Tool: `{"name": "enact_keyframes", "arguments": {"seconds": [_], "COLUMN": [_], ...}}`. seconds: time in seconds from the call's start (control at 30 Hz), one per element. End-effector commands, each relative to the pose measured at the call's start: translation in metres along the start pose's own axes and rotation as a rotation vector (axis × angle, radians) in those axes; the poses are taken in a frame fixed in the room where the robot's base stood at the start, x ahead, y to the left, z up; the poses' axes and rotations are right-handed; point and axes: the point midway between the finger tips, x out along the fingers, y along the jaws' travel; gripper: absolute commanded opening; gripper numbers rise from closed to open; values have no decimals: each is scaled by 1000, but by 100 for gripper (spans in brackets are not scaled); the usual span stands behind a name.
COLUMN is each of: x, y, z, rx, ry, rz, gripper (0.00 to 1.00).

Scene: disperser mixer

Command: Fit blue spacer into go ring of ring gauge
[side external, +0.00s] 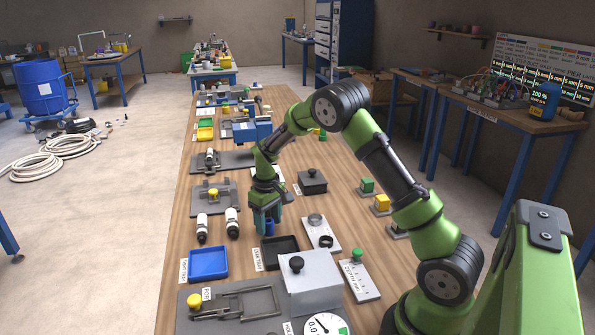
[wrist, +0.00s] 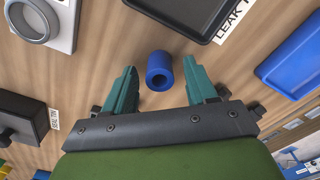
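The blue spacer (side external: 269,228) is a short hollow cylinder on the wooden table, below my gripper (side external: 267,215) in the side view. In the wrist view the spacer (wrist: 158,74) shows between the two teal fingertips (wrist: 159,66), with a gap on both sides. My gripper is open and empty. A pale plate (side external: 333,246), apparently the ring gauge, lies to the right of the spacer with a grey ring (side external: 315,219) and a dark ring (side external: 326,241). The wrist view shows one grey ring (wrist: 35,18) at upper left. I cannot read which is the go ring.
A black leak tray (side external: 281,252) lies close in front of the spacer. A blue tray (side external: 208,263) is to its left. A grey block with a black knob (side external: 312,181) stands behind the pale plate.

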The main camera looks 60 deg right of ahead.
Motion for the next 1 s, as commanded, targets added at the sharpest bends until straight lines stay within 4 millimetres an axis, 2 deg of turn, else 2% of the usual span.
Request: {"name": "enact_keyframes", "arguments": {"seconds": [0.03,0.3,0.37,0.57,0.67,1.0], "x": [0,0,0,-2,-9,-75], "y": [0,0,0,0,0,0], "z": [0,0,0,0,-1,-1], "rx": [0,0,0,0,0,0], "ry": [0,0,0,1,3,5], "rz": [0,0,0,0,0,1], "gripper": [48,7,0,0,0,0]}}
